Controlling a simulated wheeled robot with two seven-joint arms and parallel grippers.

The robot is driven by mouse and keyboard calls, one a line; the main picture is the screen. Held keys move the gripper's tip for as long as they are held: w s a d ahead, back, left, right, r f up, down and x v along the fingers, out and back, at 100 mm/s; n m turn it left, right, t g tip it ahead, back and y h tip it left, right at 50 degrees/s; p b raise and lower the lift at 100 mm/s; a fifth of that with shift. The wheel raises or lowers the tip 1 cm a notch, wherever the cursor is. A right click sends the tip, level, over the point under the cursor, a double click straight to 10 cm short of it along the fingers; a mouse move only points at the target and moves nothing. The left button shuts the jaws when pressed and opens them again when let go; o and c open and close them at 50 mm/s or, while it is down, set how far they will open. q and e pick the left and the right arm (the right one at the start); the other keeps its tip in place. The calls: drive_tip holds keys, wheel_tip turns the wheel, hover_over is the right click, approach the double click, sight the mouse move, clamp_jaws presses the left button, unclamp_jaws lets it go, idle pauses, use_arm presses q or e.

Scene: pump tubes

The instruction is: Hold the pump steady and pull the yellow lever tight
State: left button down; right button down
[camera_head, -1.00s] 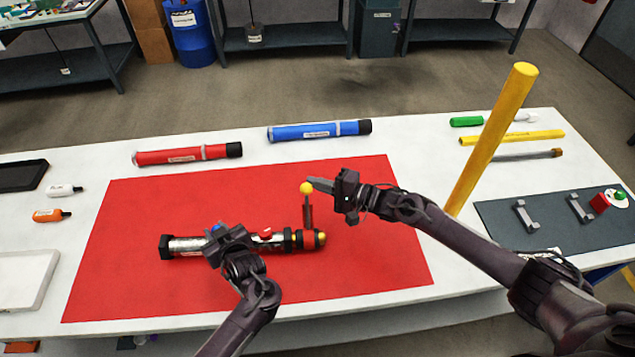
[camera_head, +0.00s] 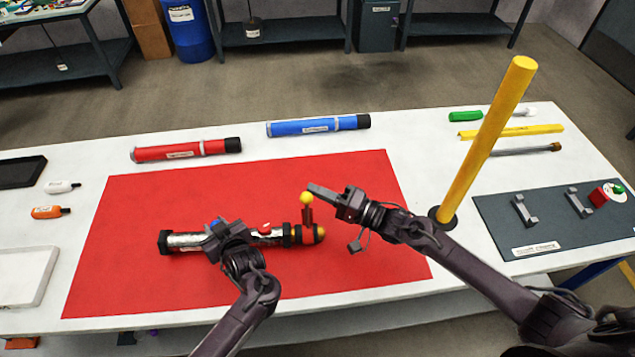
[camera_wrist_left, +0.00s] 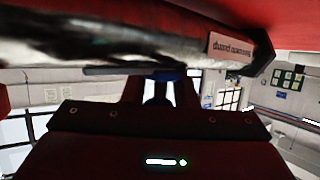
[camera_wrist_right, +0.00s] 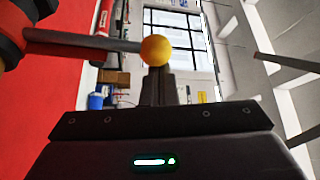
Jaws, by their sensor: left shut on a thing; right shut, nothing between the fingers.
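In the right wrist view the knob (camera_wrist_right: 156,50) is right at the fingertips; contact is unclear.
A red tube (camera_head: 185,151) and a blue tube (camera_head: 318,126) lie behind the mat. A yellow post (camera_head: 490,135) stands on the table beside my right arm. A dark mat (camera_head: 550,225) with grey brackets lies at right. Small bottles (camera_head: 50,212) lie at left.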

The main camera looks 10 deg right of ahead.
use_arm(q)
drive_tip(key=shift+r, duration=0.1)
use_arm(e)
drive_tip(key=s+a+f+n+y, duration=0.1)
drive_tip(key=s+n+y, duration=0.2)
drive_tip(key=s+n, duration=0.3)
drive_tip(key=shift+s+f+g, duration=0.25)
drive_tip(key=shift+s+g, duration=0.05)
drive_tip(key=shift+s, duration=1.15)
drive_tip(key=shift+a, duration=0.1)
wheel_tip(320, 180, up, 3)
drive_tip(key=w+d, duration=0.1)
drive_tip(key=w, duration=0.2)
drive_tip(key=v, duration=1)
drive_tip(key=shift+f, duration=0.3)
use_arm(q)
drive_tip(key=c, duration=1.1)
unclamp_jaws()
